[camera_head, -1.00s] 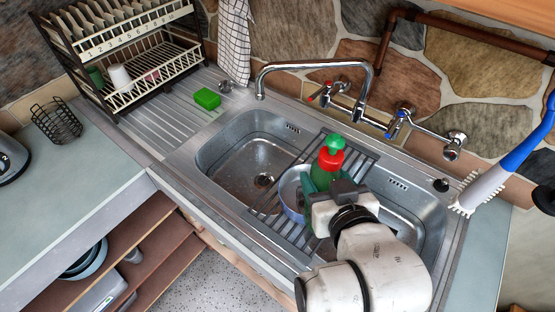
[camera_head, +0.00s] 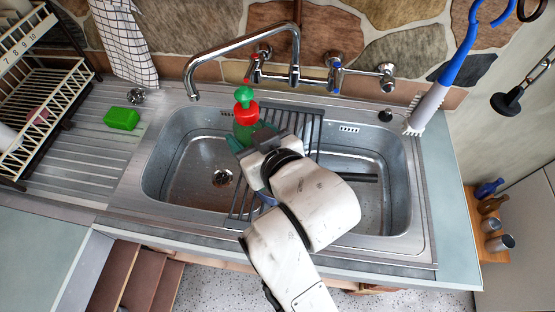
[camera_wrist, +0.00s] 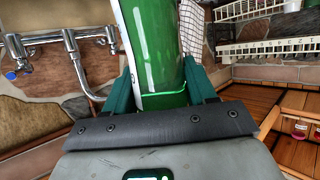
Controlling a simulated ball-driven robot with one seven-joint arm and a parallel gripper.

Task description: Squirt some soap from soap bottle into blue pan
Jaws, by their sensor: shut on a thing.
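The soap bottle (camera_head: 244,129) is green with a red collar and a green pump top. It stands roughly upright in my gripper (camera_head: 252,138), above the rack over the sink. In the wrist view, the green fingers of my gripper (camera_wrist: 160,92) are closed on both sides of the green soap bottle (camera_wrist: 155,45), whose top is out of frame. The blue pan is almost wholly hidden behind my wrist and arm in the head view. I cannot tell whether the bottle is over it.
A slatted rack (camera_head: 312,128) lies across the double sink (camera_head: 190,170). The tap (camera_head: 250,35) arches behind the bottle. A green sponge (camera_head: 122,118) lies on the drainboard, with a dish rack (camera_head: 38,115) at left. A white-bristled brush (camera_head: 428,108) hangs at right.

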